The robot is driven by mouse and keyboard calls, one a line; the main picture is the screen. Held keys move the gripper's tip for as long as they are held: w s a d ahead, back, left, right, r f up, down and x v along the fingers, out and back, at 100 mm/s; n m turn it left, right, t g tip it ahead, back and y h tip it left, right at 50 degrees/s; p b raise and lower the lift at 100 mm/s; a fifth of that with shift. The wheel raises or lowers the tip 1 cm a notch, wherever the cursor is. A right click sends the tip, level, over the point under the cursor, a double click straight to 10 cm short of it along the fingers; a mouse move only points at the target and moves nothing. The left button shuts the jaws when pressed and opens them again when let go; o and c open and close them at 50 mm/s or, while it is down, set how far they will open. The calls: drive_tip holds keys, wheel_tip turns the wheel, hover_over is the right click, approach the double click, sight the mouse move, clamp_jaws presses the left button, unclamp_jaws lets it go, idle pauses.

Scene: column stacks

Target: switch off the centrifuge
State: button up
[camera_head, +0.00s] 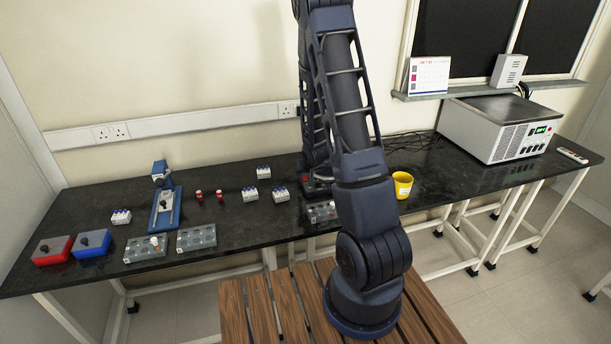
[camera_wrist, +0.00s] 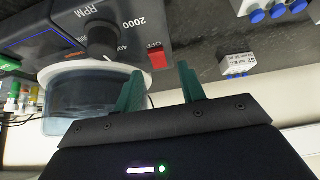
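The centrifuge (camera_wrist: 60,38) fills the upper left of the wrist view, which shows it upside down. Its grey panel has a black knob (camera_wrist: 101,40) marked RPM and a red switch (camera_wrist: 158,57) beside the word OFF. A round, clear bluish part lies below the panel. My gripper (camera_wrist: 160,70) is open and empty, its two teal fingers apart. The red switch lies between the fingertips in the picture; I cannot tell whether they touch. In the head view my arm hides the gripper and most of the centrifuge (camera_head: 306,181).
A yellow cup (camera_head: 403,186) stands right of my arm. A white machine with a green display (camera_head: 500,128) stands at the far right. Grey racks (camera_head: 196,238), a blue stand (camera_head: 165,208), red and blue boxes and small vial blocks (camera_head: 279,194) occupy the left. The counter between cup and machine is clear.

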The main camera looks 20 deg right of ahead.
drive_tip(key=v, duration=0.9)
idle(0.5)
drive_tip(key=s+r+g, duration=0.1)
drive_tip(key=s+r, duration=0.4)
drive_tip(key=r, duration=0.4)
drive_tip(key=s+r, duration=0.5)
drive_tip(key=r, duration=0.3)
drive_tip(key=s+a+r, duration=0.1)
drive_tip(key=s+r, duration=0.4)
drive_tip(key=s, duration=0.4)
drive_tip(key=s+a+r+g, duration=0.1)
drive_tip(key=s+r, duration=0.4)
drive_tip(key=s, duration=0.4)
drive_tip(key=shift+s+a+r, duration=0.15)
drive_tip(key=shift+a+r, duration=0.05)
drive_tip(key=shift+r, duration=0.1)
drive_tip(key=shift+o, duration=0.4)
